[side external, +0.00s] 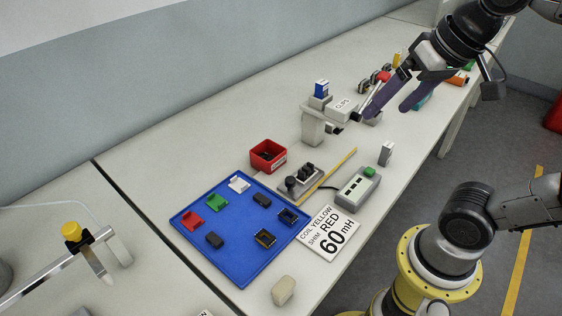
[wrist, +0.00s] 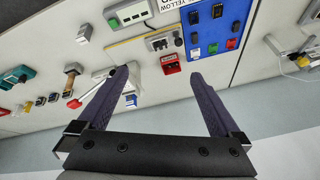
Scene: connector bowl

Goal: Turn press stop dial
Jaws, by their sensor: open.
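My gripper (side external: 392,98) is open and empty, its two purple fingers spread above the far half of the bench. It also shows in the wrist view (wrist: 153,75). A grey upright fixture (side external: 313,127) stands left of the fingers, with a small dark knob-like part (side external: 335,129) on its side. A blue and white piece (side external: 321,88) tops it. I cannot tell for certain which part is the press stop dial. A red-tipped part (side external: 383,76) lies behind the fingers and also shows in the wrist view (wrist: 74,104). The near finger partly hides that area.
A red bin (side external: 268,155), a blue tray (side external: 220,258) of connectors, a grey tester (side external: 357,189) and a yellow rod (side external: 329,172) lie nearer. Bare bench (side external: 215,125) is free along the wall.

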